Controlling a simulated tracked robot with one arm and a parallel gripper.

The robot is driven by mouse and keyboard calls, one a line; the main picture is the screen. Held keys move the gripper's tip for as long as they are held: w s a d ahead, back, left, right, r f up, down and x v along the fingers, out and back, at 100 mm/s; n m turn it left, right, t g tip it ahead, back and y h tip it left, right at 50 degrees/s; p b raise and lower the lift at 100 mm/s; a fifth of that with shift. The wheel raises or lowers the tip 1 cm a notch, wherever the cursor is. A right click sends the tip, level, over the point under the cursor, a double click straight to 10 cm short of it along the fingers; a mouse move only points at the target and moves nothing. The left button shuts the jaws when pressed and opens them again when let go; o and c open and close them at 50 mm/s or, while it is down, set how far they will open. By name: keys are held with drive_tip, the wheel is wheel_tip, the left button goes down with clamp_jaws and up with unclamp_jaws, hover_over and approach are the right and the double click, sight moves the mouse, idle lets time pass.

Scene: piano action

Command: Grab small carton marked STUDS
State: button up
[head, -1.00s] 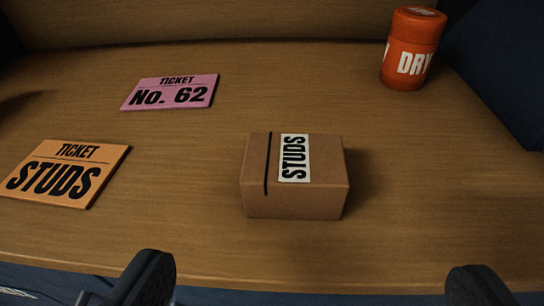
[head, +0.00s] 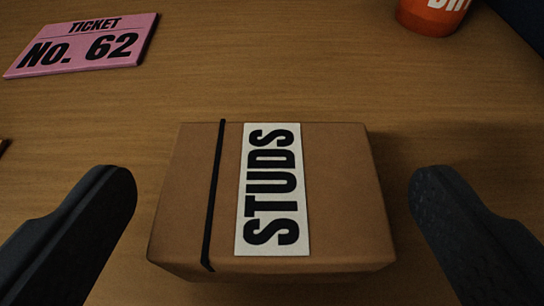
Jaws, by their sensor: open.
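The small brown carton (head: 340,200) with a white STUDS label and a black band lies on the wooden surface, in the middle of the head view. My gripper (head: 272,190) is open, with one dark finger to the left of the carton and the other to its right. A gap shows between each finger and the carton's sides in the picture. The carton's underside is hidden.
A pink ticket (head: 82,45) marked No. 62 lies flat at the upper left. An orange-red canister (head: 432,16) stands at the upper right, partly cut off. The wood (head: 270,75) behind the carton is clear.

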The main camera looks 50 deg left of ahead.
drive_tip(key=c, duration=1.1)
drive_tip(key=shift+c, duration=0.2)
